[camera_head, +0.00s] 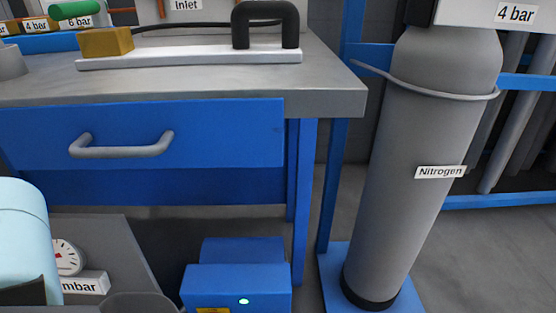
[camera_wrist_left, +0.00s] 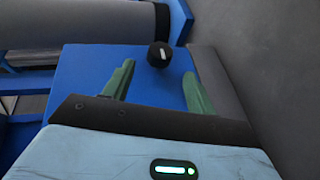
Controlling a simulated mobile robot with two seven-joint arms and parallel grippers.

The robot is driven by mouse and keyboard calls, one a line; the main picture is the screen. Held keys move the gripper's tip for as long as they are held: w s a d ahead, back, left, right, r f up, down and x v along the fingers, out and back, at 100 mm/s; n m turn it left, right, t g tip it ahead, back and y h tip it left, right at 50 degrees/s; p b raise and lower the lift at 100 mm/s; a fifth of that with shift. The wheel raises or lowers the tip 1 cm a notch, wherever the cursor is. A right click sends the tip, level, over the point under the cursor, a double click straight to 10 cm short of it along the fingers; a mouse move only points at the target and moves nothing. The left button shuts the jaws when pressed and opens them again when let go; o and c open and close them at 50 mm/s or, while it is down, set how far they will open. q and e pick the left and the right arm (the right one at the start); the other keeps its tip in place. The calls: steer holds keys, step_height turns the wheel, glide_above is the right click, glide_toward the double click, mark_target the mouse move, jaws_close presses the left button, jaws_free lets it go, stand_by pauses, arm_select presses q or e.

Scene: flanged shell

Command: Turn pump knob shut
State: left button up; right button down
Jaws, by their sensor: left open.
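In the left wrist view a round black knob (camera_wrist_left: 159,54) with a short white mark sits on a flat blue surface (camera_wrist_left: 90,65), which looks like the pump housing. My left gripper (camera_wrist_left: 158,70) is open, with one green finger on each side of the picture's middle. The knob shows between and just beyond the fingertips; I cannot tell how far away it is. In the head view a blue box (camera_head: 238,287) with a small lit light stands low under the bench; no knob shows on it there. My right gripper is in neither view.
The bench (camera_head: 190,85) with a blue drawer overhangs the blue box. A grey nitrogen cylinder (camera_head: 415,210) stands on the right. A pressure gauge (camera_head: 68,258) with an mbar label is at lower left. In the left wrist view a grey cylindrical body (camera_wrist_left: 80,24) lies beyond the blue surface.

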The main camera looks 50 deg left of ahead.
arm_select(q)
steer(key=b+x, duration=0.3)
steer(key=x, duration=0.3)
steer(key=shift+w, duration=0.1)
steer(key=shift+w+d+f, duration=0.2)
steer(key=shift+w+d, duration=0.05)
steer(key=shift+w, duration=0.4)
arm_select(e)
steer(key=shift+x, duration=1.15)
arm_select(q)
steer(key=shift+c, duration=0.4)
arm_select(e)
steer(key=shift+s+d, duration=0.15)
